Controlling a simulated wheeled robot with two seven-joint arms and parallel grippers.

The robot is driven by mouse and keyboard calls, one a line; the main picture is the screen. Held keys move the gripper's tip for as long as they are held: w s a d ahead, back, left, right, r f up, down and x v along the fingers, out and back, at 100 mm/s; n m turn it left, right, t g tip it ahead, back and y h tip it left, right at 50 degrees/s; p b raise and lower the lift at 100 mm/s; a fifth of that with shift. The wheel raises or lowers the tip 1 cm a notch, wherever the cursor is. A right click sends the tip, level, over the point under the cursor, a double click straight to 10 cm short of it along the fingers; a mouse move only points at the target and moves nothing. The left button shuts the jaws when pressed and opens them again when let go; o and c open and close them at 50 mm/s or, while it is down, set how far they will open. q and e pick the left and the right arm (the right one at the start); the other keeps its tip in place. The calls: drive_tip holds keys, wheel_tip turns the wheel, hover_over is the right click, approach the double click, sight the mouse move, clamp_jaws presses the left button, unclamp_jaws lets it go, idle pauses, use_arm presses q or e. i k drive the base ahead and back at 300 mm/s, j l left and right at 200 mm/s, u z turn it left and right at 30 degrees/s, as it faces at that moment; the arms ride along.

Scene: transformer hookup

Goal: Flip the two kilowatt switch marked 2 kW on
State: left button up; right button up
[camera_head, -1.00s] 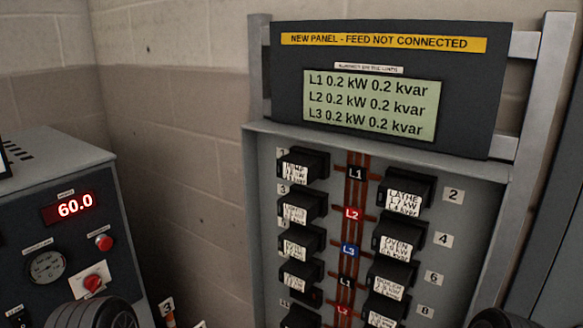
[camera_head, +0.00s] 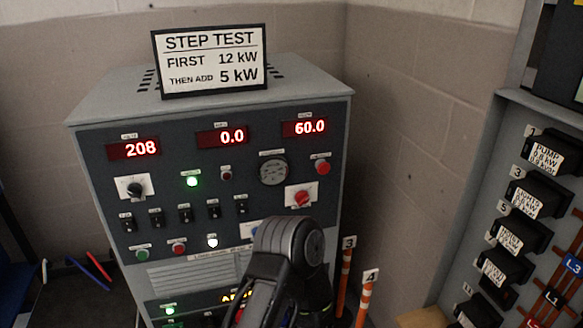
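A grey load cabinet (camera_head: 95,185) with a dark front panel stands left of centre. A row of several small black switches crosses its panel, including the leftmost one (camera_head: 128,223) and the rightmost one (camera_head: 242,205). Their labels are too small to read, so I cannot tell which is marked 2 kW or how each is set. My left arm rises from the bottom centre in front of the panel's lower right, hiding part of it. No fingers of my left gripper can be made out. My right gripper is out of view.
The cabinet's displays read 208 (camera_head: 134,149), 0.0 (camera_head: 222,136) and 60.0 (camera_head: 305,128). A "STEP TEST" sign (camera_head: 211,61) stands on top. Numbered orange-and-white posts (camera_head: 366,295) stand right of the cabinet. A breaker panel (camera_head: 515,150) stands at the right.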

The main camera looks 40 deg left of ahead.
sight(128, 224)
drive_tip(key=u, duration=1.75)
